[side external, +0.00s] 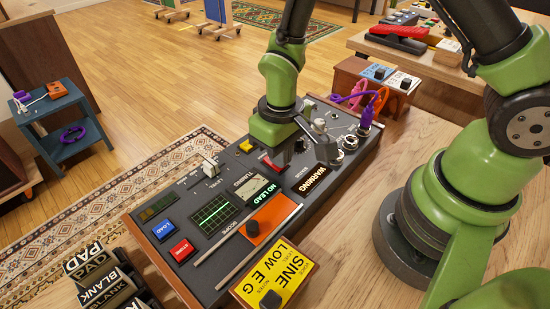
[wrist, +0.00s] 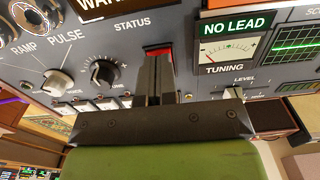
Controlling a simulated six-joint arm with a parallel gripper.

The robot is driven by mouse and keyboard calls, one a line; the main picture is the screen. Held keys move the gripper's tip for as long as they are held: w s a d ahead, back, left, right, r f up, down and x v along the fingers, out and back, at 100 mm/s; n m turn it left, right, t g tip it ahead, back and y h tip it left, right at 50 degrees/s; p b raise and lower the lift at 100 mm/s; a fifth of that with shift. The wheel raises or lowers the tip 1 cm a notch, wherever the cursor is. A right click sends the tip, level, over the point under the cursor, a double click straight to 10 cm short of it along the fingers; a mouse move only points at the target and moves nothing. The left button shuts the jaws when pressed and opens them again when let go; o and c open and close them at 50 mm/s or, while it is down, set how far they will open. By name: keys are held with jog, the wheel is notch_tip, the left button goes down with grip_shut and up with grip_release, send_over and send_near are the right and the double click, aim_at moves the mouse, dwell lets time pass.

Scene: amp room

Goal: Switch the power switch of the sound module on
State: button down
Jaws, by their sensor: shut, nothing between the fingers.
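The sound module (side external: 190,203) is a dark panel with knobs, a scope screen and labelled buttons, lying on the wooden table. A red switch (side external: 270,162) on its face is partly hidden by my gripper (side external: 279,160). In the wrist view, the red switch (wrist: 158,49) shows as a red strip below the STATUS label, just beyond my fingertips (wrist: 158,58). My gripper is shut and empty, pointing at the panel with its tips at or very near the red switch. I cannot tell whether they touch, nor which way the switch is set.
The NO LEAD display and TUNING meter (wrist: 232,48) are right of the fingers in the wrist view; a black knob (wrist: 100,73) is left. Purple cables (side external: 366,113) rise from the module's far end. A yellow LOW E.G. box (side external: 275,282) sits at the near end.

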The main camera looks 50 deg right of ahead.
jog(key=shift+r, duration=3.3)
jog(key=shift+r, duration=0.1)
jog(key=s+d+r+m+t+y, duration=0.1)
jog(key=s+d+r+m+t, duration=0.1)
jog(key=s+r, duration=0.4)
jog(key=s+d+r+m+t+y, duration=0.1)
jog(key=s+r+t, duration=0.4)
jog(key=r, duration=0.7)
jog(key=shift+s+d+r+m, duration=0.15)
jog(key=shift+s+d+m, duration=0.35)
jog(key=shift+s+d, duration=0.2)
